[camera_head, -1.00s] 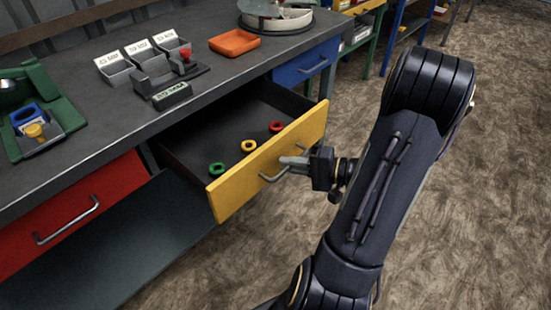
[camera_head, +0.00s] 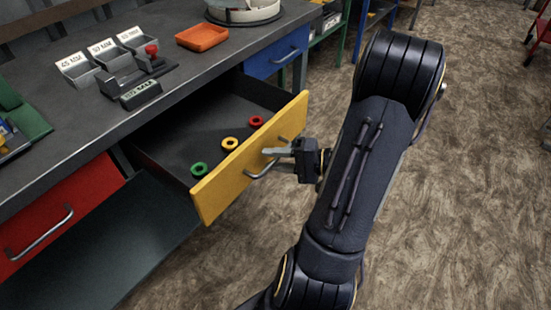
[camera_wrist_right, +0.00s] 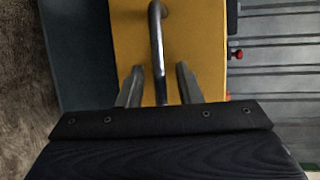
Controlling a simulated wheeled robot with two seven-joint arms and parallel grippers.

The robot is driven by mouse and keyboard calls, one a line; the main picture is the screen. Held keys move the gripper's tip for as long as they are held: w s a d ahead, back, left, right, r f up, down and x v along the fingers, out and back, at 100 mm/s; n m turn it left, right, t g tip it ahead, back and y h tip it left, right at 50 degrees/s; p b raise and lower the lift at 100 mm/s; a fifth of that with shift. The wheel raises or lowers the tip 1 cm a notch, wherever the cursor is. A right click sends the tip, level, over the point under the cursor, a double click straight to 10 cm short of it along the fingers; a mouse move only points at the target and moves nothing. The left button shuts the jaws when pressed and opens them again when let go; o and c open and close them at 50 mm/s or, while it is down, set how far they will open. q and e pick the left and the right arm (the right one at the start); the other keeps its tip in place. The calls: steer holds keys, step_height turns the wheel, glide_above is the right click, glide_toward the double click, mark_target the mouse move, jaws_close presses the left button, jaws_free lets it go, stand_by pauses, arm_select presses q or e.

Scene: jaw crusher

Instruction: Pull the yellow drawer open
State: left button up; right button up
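The yellow drawer (camera_head: 245,160) is pulled out from under the dark workbench. It holds a green ring (camera_head: 199,169), a yellow ring (camera_head: 229,144) and a red ring (camera_head: 257,122). Its metal handle (camera_head: 254,174) is on the front face. My right gripper (camera_head: 274,151) is at this handle. In the right wrist view, the handle (camera_wrist_right: 157,45) passes between the two fingers of the right gripper (camera_wrist_right: 158,84), with a gap showing on each side. My left gripper is not in view.
A closed red drawer (camera_head: 60,215) is at the left and a closed blue drawer (camera_head: 277,52) behind. On the bench top (camera_head: 190,75) are labelled grey bins (camera_head: 77,70), an orange tray (camera_head: 202,37) and a round container (camera_head: 243,12). Open floor (camera_head: 455,180) lies to the right.

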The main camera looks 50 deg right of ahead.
steer(key=v, duration=0.7)
steer(key=shift+s+d, duration=0.25)
steer(key=shift+s, duration=0.1)
steer(key=shift+r, duration=0.1)
steer(key=a+r+n+g+h, duration=0.35)
steer(key=a+n+g, duration=0.65)
steer(key=a, duration=1.2)
step_height(320, 180, up, 21)
steer(key=n+t+p, duration=0.1)
steer(key=p, duration=2)
steer(key=shift+n, duration=0.4)
